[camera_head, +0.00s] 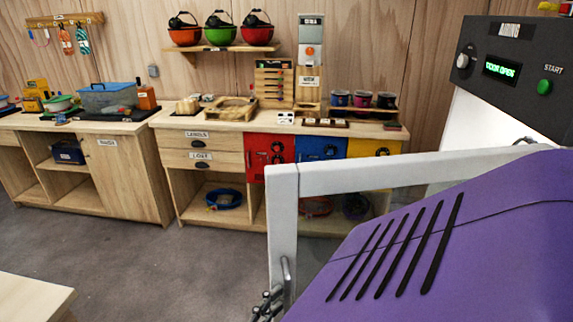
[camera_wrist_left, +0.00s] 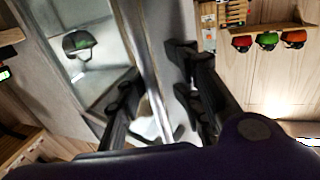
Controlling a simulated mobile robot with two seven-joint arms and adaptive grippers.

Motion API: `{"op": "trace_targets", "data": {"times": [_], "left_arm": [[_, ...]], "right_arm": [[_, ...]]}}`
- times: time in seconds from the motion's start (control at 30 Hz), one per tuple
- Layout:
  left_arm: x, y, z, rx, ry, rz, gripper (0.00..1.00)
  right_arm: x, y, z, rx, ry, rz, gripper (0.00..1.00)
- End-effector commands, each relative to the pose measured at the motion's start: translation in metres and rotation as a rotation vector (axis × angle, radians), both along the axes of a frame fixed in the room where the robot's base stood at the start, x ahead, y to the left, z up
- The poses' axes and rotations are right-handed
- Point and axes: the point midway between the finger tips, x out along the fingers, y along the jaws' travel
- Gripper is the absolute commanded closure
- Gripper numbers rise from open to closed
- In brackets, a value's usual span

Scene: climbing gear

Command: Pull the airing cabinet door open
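The airing cabinet's dark control panel (camera_head: 520,72) is at the upper right in the head view, its green display (camera_head: 502,68) appearing to read "DOOR OPEN". The white-framed cabinet door (camera_head: 283,215) stands out from the cabinet, and my purple left arm covers much of it. The metal door handle (camera_head: 287,277) is at its lower left edge. My left gripper (camera_head: 268,305) is beside it, partly hidden. In the left wrist view the handle bar (camera_wrist_left: 150,75) passes between the spread fingers of this gripper (camera_wrist_left: 155,90), with gaps on both sides. My right gripper is not in view.
Wooden counters (camera_head: 125,165) with bins, drawers and coloured lockers line the back wall. A table corner (camera_head: 30,298) is at the lower left. Grey floor (camera_head: 150,260) between is clear.

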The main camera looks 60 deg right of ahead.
Motion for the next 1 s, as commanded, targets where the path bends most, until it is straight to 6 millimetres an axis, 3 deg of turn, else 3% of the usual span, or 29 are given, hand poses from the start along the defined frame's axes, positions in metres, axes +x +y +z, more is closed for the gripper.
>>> {"op": "trace_targets", "data": {"times": [0.37,0.8,1.0], "left_arm": [[-0.004,0.005,0.001,-0.004,0.004,-0.004,0.71],[-0.011,0.090,0.001,0.000,0.002,-0.003,0.71],[-0.013,0.113,0.001,-0.002,0.002,-0.003,0.71]], "right_arm": [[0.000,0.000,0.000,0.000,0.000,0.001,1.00],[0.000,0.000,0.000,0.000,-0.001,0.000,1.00],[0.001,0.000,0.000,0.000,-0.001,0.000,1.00]]}}
